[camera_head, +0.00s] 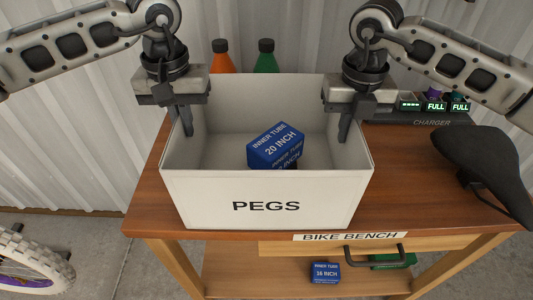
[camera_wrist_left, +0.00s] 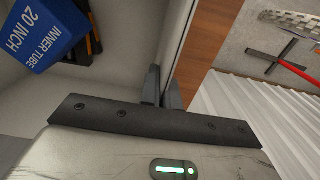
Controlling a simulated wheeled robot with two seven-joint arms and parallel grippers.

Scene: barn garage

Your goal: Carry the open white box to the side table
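The open white box (camera_head: 266,188), labelled PEGS, stands upright on the wooden bench near its front edge. No separate side table is recognisable.
The bench (camera_head: 150,195) has a charger (camera_head: 432,110) and a black saddle (camera_head: 482,165) at right. Orange (camera_head: 221,57) and green (camera_head: 265,57) bottles stand behind the box. A drawer handle (camera_head: 375,257) projects in front. A bike wheel (camera_head: 30,262) is at lower left.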

